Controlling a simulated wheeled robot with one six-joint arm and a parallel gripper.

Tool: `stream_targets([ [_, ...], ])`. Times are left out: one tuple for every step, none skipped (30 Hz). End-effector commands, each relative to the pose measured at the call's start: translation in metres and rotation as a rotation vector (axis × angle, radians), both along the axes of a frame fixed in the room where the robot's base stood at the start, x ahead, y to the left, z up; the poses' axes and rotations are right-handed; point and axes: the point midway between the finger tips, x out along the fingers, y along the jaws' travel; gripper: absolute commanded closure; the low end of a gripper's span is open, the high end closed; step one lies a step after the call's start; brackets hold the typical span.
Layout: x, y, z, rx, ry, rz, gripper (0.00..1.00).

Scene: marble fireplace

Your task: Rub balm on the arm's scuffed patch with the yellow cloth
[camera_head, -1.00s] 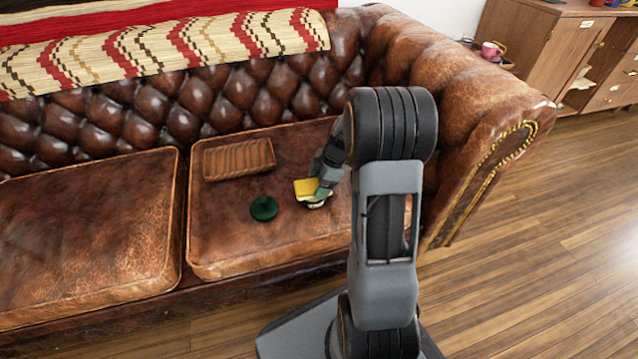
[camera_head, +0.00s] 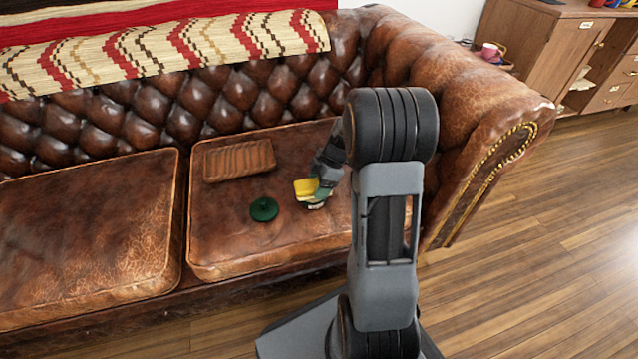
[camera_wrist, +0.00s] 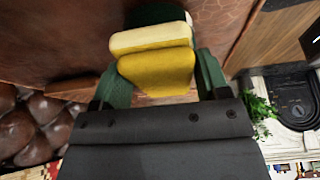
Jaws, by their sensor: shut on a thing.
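My gripper (camera_wrist: 155,80) is shut on a folded yellow cloth (camera_wrist: 157,70), which sits between its green fingers in the wrist view. The cloth has a paler cream fold along one edge. In the head view my gripper (camera_head: 319,190) is low over the right seat cushion, with the cloth (camera_head: 305,187) showing on its left side. A small round item, perhaps the balm tin (camera_head: 316,205), is partly hidden just below the cloth; I cannot tell if they touch. The sofa's right arm (camera_head: 450,80) is brown leather; I cannot make out a distinct scuffed patch.
A striped blanket (camera_head: 170,45) covers the backrest. The left cushion (camera_head: 85,230) is clear. A wooden cabinet (camera_head: 550,45) stands beyond the arm.

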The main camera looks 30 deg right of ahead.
Motion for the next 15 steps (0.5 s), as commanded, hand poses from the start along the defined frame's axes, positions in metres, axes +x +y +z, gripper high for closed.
stream_targets([
  [0.000, 0.000, 0.006, -0.001, -0.002, 0.000, 0.50],
  [0.000, 0.000, 0.009, -0.001, -0.002, 0.000, 0.50],
  [0.000, 0.000, 0.012, -0.001, -0.003, 0.000, 0.50],
  [0.000, 0.000, 0.015, -0.001, -0.003, 0.000, 0.50],
  [0.001, 0.000, 0.017, -0.001, -0.003, 0.000, 0.50],
  [0.000, 0.000, 0.021, -0.001, -0.002, 0.000, 0.50],
  [0.000, 0.000, 0.023, -0.001, -0.002, 0.000, 0.50],
  [0.000, 0.000, 0.026, -0.001, -0.002, 0.000, 0.50],
  [0.000, 0.000, 0.029, -0.001, -0.002, 0.000, 0.50],
  [0.000, 0.000, 0.032, -0.001, -0.002, 0.000, 0.50],
  [0.000, 0.000, 0.035, -0.001, -0.002, 0.000, 0.50],
  [0.001, 0.000, 0.038, -0.001, -0.003, 0.000, 0.50],
  [0.001, 0.000, 0.041, -0.001, -0.003, 0.000, 0.50],
  [0.001, 0.000, 0.043, -0.002, -0.003, 0.000, 0.50],
  [0.001, 0.000, 0.047, -0.002, -0.003, 0.000, 0.50],
])
